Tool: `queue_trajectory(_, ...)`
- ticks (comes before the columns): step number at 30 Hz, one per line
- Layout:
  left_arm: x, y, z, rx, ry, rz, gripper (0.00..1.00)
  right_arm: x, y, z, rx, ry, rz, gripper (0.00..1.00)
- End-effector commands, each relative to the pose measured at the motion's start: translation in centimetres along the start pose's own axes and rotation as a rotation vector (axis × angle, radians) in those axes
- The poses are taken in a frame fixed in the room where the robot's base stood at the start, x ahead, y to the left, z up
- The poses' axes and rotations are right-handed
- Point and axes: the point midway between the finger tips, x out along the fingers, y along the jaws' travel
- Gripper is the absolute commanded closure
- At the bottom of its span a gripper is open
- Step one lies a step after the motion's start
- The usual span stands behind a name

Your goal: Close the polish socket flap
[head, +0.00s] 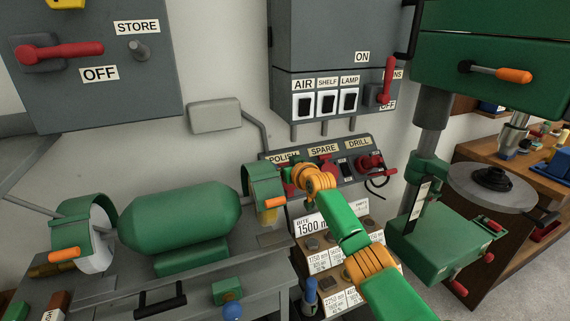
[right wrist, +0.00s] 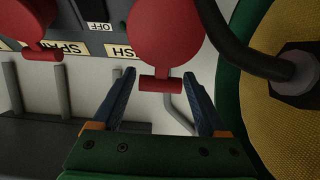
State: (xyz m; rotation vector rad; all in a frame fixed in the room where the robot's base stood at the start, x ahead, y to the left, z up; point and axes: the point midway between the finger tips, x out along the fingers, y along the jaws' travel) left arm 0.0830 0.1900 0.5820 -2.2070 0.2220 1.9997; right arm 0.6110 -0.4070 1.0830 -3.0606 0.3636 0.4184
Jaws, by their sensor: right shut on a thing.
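The polish socket flap (right wrist: 166,33) is a red disc with a short red tab, seen upside down in the right wrist view. It overlaps part of its label and appears to stand raised off the panel; its exact angle is hard to judge. My right gripper (right wrist: 160,80) is shut on the tab, one dark finger at each end. In the head view the right gripper (head: 292,181) reaches the left end of the socket panel (head: 345,150), and its orange wrist hides most of that flap. My left gripper is not in view.
The spare socket's red flap (right wrist: 28,22) is close beside. A green-guarded grinder wheel (right wrist: 300,110) and a black cable (right wrist: 232,45) are near the gripper on the other side. The green drill press (head: 440,225) stands to the right.

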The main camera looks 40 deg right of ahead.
Motion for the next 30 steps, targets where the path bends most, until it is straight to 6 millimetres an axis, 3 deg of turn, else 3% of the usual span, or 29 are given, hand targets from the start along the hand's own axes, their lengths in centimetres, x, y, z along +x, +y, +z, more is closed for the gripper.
queue_trajectory(1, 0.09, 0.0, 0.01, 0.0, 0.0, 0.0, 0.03, 0.11, -0.12, 0.82, 0.0, -0.019, -0.002, 1.0)
queue_trajectory(17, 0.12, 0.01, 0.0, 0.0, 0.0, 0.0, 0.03, 0.14, -0.16, 1.06, 0.0, -0.024, -0.003, 1.0)
queue_trajectory(18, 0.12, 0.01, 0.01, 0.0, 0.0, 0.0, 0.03, 0.14, -0.15, 1.05, 0.0, -0.024, -0.002, 0.13)
queue_trajectory(19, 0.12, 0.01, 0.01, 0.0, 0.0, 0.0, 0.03, 0.14, -0.14, 1.01, -0.001, -0.022, -0.002, 0.05)
queue_trajectory(20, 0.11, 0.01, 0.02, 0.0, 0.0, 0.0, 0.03, 0.13, -0.13, 0.94, 0.0, -0.021, -0.002, 0.0)
queue_trajectory(30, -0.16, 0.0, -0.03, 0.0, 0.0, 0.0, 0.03, -0.4, -0.06, 0.44, -0.001, -0.011, -0.002, 0.0)
